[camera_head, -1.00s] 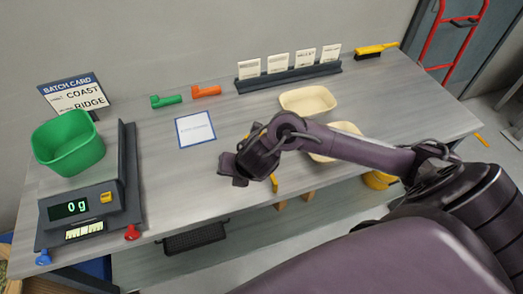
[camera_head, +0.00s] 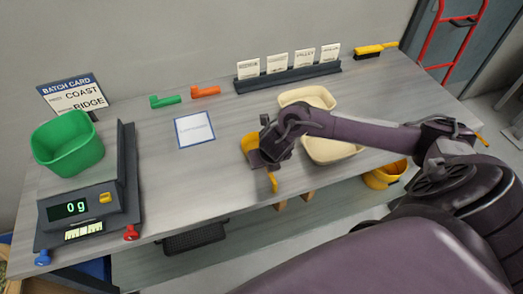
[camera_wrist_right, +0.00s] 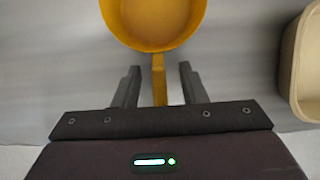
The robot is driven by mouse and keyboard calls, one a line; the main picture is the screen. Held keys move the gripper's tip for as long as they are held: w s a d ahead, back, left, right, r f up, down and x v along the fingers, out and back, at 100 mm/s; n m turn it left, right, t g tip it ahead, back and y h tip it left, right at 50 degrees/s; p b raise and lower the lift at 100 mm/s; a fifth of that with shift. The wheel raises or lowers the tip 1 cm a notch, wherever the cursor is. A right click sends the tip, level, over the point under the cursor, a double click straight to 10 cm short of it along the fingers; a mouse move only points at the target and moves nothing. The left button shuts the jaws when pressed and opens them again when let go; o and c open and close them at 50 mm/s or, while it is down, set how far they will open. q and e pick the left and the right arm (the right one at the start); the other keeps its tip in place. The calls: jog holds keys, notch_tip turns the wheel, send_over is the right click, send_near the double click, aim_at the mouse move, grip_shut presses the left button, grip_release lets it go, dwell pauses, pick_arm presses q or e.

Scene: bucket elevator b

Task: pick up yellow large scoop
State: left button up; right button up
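The yellow large scoop (camera_head: 249,142) lies on the grey table, partly hidden behind my right gripper in the head view. In the right wrist view its round bowl (camera_wrist_right: 153,20) is at the top and its handle (camera_wrist_right: 159,80) points down toward me. My right gripper (camera_wrist_right: 159,85) is open, with one finger on each side of the handle and visible gaps on both sides. In the head view my right gripper (camera_head: 262,160) is over the scoop, and the handle end (camera_head: 272,182) shows below it. My left gripper is not in view.
Two cream trays (camera_head: 307,97) (camera_head: 333,150) are right of and behind the gripper. A scale (camera_head: 90,205) with a green bin (camera_head: 68,143) stands at left. Small green (camera_head: 165,101) and orange (camera_head: 206,91) scoops lie at the back. A white card (camera_head: 194,129) lies left of the gripper.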

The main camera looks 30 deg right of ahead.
grip_shut()
dwell(0.4)
notch_tip(320, 180, up, 20)
jog(key=p, duration=0.6)
jog(key=shift+p, duration=0.35)
